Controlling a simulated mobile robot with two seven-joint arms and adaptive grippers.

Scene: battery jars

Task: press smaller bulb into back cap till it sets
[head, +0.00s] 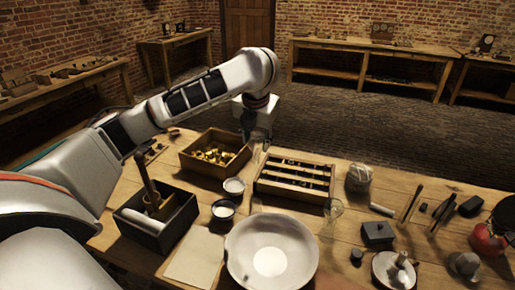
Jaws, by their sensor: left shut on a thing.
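My left gripper (257,141) hangs down at the end of the left arm, over the far edge of the workbench, between the box of brass parts and the slotted wooden tray. It is shut on a faint, clear thing that looks like the smaller glass bulb (258,157); its outline is hard to make out. Another clear glass bulb (334,209) stands at the near right corner of the slotted tray. I cannot pick out the back cap with certainty. My right gripper is not in view.
The wooden box (198,169) holds brass parts. The slotted tray (290,192) holds dark pieces. Two small bowls (223,209) and a wide pale dish (240,262) stand nearer. A dark box (165,240) holds tools at left. Stones, rods and a red flask (487,241) lie at right.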

